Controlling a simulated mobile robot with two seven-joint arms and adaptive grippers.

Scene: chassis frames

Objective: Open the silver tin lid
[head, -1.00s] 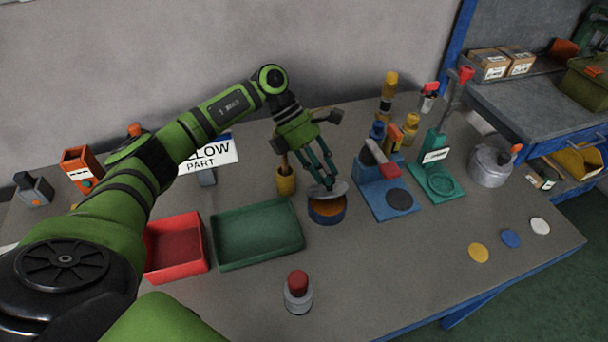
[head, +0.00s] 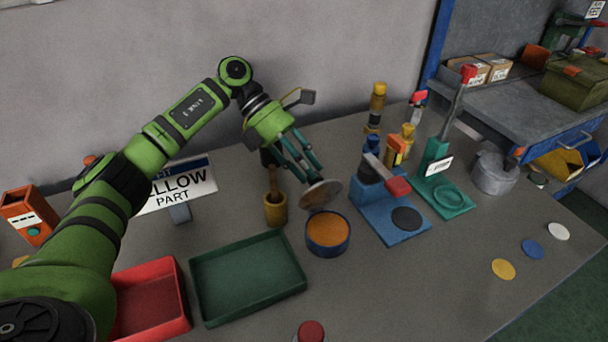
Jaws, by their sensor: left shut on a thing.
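A round silver lid (head: 320,195) is tilted in the grasp of my left gripper (head: 311,180), which is shut on it. The lid is just behind and above a blue-sided tin (head: 327,247). The tin stands upright on the table, and its open top shows an orange filling. The lid appears clear of the tin, though its near edge comes close to the tin's back rim in the picture. My right gripper is not in view.
A yellow cup (head: 275,210) stands left of the tin. A green tray (head: 300,285) and a red tray (head: 188,315) lie at front left. A blue press (head: 392,235) stands to the right. A red-topped object (head: 311,331) is at the front edge. Table right of the tin's front is clear.

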